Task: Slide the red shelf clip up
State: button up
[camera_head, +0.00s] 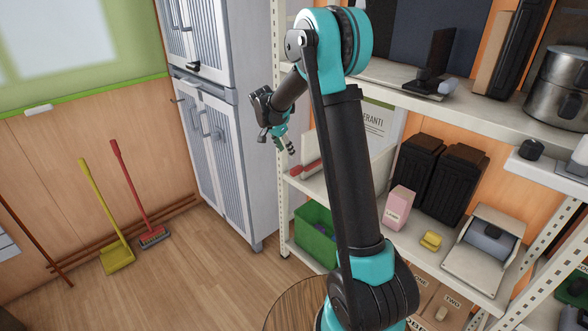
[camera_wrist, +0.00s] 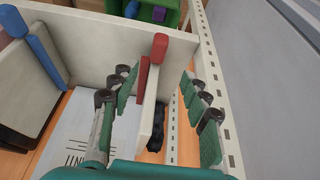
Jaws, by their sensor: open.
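The red shelf clip (camera_wrist: 160,47) shows in the wrist view on the front edge of a pale shelf board, ahead of my fingertips. A red strip (camera_wrist: 142,74) lies behind that edge, partly hidden by my left finger; I cannot tell if both are one piece. In the head view, red (camera_head: 308,169) shows at the left end of the middle shelf, just below and right of my gripper (camera_head: 287,146). My gripper (camera_wrist: 160,82) is open and empty, its fingers on either side of the upright board's edge, with the clip beyond their tips.
A perforated metal post (camera_wrist: 213,75) stands close by my right finger. A blue clip (camera_wrist: 45,60) is left of the red one. A green crate (camera_head: 316,235) sits below the shelf. A grey locker (camera_head: 240,160) stands left of it. Black bins (camera_head: 455,180) are right.

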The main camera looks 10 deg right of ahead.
aim_at(295, 168)
jog(key=x, duration=1.3)
grip_shut()
jog(key=shift+r, duration=0.1)
